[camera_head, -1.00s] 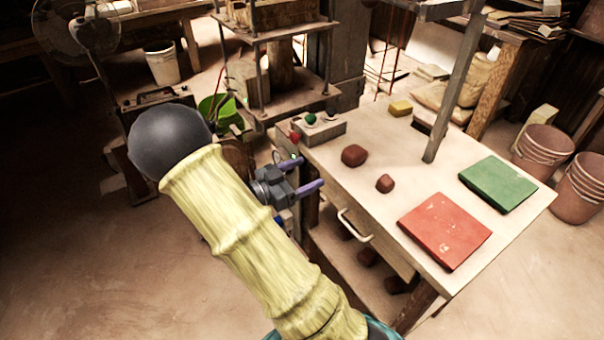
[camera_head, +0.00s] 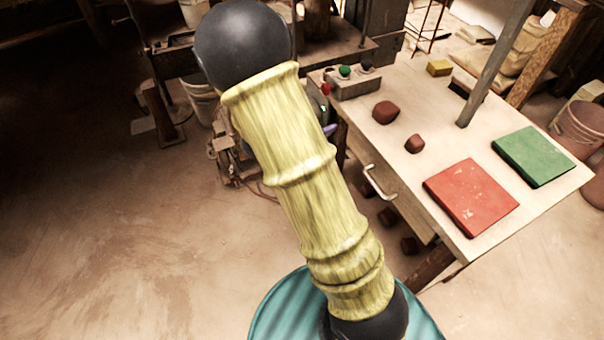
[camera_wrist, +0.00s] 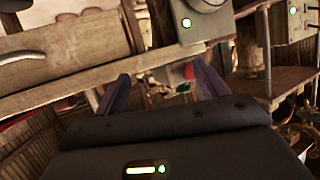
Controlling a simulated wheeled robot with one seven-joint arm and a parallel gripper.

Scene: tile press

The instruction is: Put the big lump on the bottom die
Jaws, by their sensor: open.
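The big lump (camera_head: 386,112), reddish brown, sits on the table near its far left edge. A smaller lump (camera_head: 414,144) lies nearer the front. My gripper shows in the wrist view (camera_wrist: 163,88) with its two purple fingers spread apart and nothing between them. In the head view my arm hides most of it; only a purple fingertip shows, left of the table's edge and apart from the lumps. The press stands at the top of the head view, largely cut off. I cannot make out the bottom die.
A button box (camera_head: 355,85) stands at the table's far left corner. A red tile (camera_head: 470,197), a green tile (camera_head: 533,156) and a yellow block (camera_head: 439,68) lie on the table. A grey post (camera_head: 497,63) rises from it. A drawer handle (camera_head: 380,184) juts from the side.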

